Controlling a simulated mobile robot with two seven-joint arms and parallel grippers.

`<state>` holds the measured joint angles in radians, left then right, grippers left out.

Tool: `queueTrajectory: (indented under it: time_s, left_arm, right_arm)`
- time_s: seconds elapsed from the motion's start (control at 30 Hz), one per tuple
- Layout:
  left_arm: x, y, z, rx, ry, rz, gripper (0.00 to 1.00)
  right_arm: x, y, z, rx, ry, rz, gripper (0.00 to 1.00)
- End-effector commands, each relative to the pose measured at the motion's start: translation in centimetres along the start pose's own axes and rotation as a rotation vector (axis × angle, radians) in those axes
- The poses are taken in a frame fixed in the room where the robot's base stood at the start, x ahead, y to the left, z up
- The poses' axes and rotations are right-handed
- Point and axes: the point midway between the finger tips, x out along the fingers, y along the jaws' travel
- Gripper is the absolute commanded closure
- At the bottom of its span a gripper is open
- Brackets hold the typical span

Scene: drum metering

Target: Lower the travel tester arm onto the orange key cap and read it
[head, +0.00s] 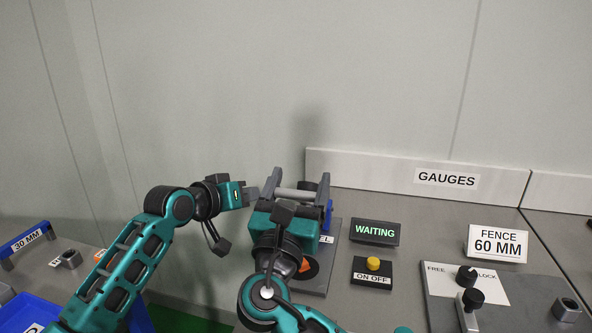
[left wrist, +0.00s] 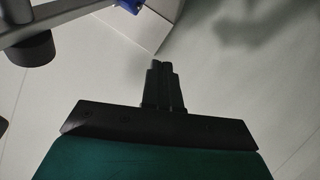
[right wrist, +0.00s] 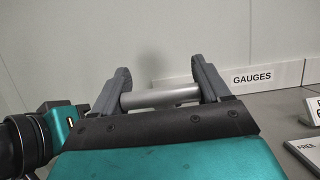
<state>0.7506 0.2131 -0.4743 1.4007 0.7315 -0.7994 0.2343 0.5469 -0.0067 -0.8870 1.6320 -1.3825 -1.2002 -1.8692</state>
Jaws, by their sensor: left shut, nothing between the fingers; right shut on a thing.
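The travel tester stands on a grey plate (head: 322,270), mostly hidden behind my right arm; a blue post (head: 329,214) shows at its right. My right gripper (head: 297,184) is shut on a silver crossbar (right wrist: 160,97), apparently the tester arm's handle, held above the plate. A small orange patch (head: 306,267), likely the orange key cap, shows beside my right wrist; whether anything touches it is hidden. The display (head: 375,233) reads "WAITING". My left gripper (head: 252,195) is shut and empty, just left of the right gripper; its closed fingers show in the left wrist view (left wrist: 162,85).
A yellow button (head: 373,263) on a box marked "ON OFF" sits below the display. A "FENCE 60 MM" sign (head: 497,244) and a FREE/LOCK panel (head: 440,285) with black knobs are at right. A blue "30 MM" piece (head: 27,243) is at far left. The "GAUGES" wall (head: 400,178) runs behind.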

Motion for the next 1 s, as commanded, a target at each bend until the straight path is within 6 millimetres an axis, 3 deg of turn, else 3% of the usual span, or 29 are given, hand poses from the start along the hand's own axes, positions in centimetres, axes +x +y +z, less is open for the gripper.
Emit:
queueTrajectory:
  time_s: [0.03,0.2,0.3,0.4,0.57,0.7,1.0]
  left_arm:
    - [-0.1,1.1,-2.7,0.006,0.015,0.017,1.0]
    - [-0.7,5.2,-9.2,0.012,0.013,0.071,1.0]
    - [-1.4,8.1,-11.9,0.017,-0.029,0.096,1.0]
    - [-2.1,11.5,-13.4,0.03,-0.111,0.109,1.0]
    - [-4.2,16.7,-13.7,0.065,-0.309,0.071,1.0]
    - [-7.0,20.1,-12.7,0.111,-0.501,-0.038,1.0]
    - [-13.3,22.8,-11.9,0.178,-0.745,-0.33,1.0]
  right_arm:
    - [-0.1,0.3,0.9,0.011,-0.017,0.007,0.79]
    - [-0.1,0.3,0.9,0.011,-0.017,0.007,0.79]
    - [-0.1,0.3,0.9,0.011,-0.017,0.008,0.79]
    - [-0.1,0.3,0.9,0.011,-0.017,0.008,0.79]
    - [-0.1,0.3,0.9,0.011,-0.017,0.008,0.79]
    - [-0.1,0.3,0.9,0.011,-0.017,0.008,0.79]
    - [-0.1,0.3,0.9,0.01,-0.017,0.008,0.79]
